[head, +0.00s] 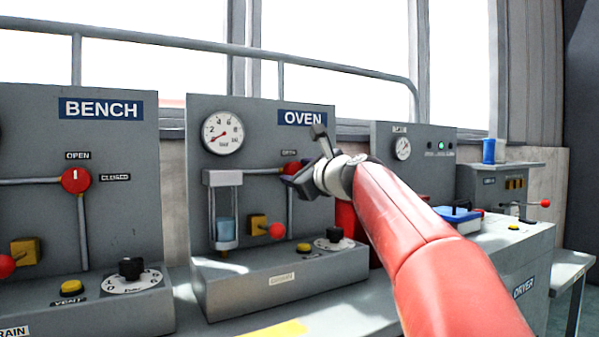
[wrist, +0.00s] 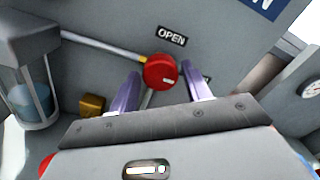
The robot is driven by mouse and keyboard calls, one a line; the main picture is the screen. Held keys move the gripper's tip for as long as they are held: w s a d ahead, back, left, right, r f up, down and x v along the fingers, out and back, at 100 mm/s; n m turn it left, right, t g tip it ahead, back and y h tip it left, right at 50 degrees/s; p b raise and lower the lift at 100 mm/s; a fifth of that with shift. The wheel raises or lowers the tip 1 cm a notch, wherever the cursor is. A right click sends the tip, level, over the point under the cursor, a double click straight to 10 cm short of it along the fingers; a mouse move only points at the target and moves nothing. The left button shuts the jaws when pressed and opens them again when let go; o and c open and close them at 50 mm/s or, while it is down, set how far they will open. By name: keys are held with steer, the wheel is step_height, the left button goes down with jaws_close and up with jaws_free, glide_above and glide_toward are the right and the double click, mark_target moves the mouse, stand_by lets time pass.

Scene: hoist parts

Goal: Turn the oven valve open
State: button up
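The oven valve is a round red knob on the grey panel under the blue OVEN sign (head: 302,118). In the head view the oven valve (head: 290,168) is mostly hidden behind my gripper (head: 300,183). In the wrist view the oven valve (wrist: 160,72) shows whole, with a pale mark on its lower right side, away from the OPEN label (wrist: 172,37). A second label beside it is mostly hidden by a finger. My gripper's two purple fingers are apart, one on each side of the knob in the picture, with nothing held. I cannot tell whether they touch it.
The bench panel on the left has its own red valve (head: 76,180), its mark pointing up to OPEN. Near the oven valve are a gauge (head: 223,132), a sight glass (head: 225,215), a red-tipped lever (head: 275,231) and a black dial (head: 334,240). A pipe runs left from the valve.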

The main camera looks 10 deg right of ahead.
steer(key=c, duration=0.6)
steer(key=shift+c, duration=0.2)
steer(key=shift+n, duration=0.3)
steer(key=n+b, duration=0.6)
steer(key=n, duration=1.1)
steer(key=shift+f, duration=0.2)
steer(key=shift+n, duration=0.3)
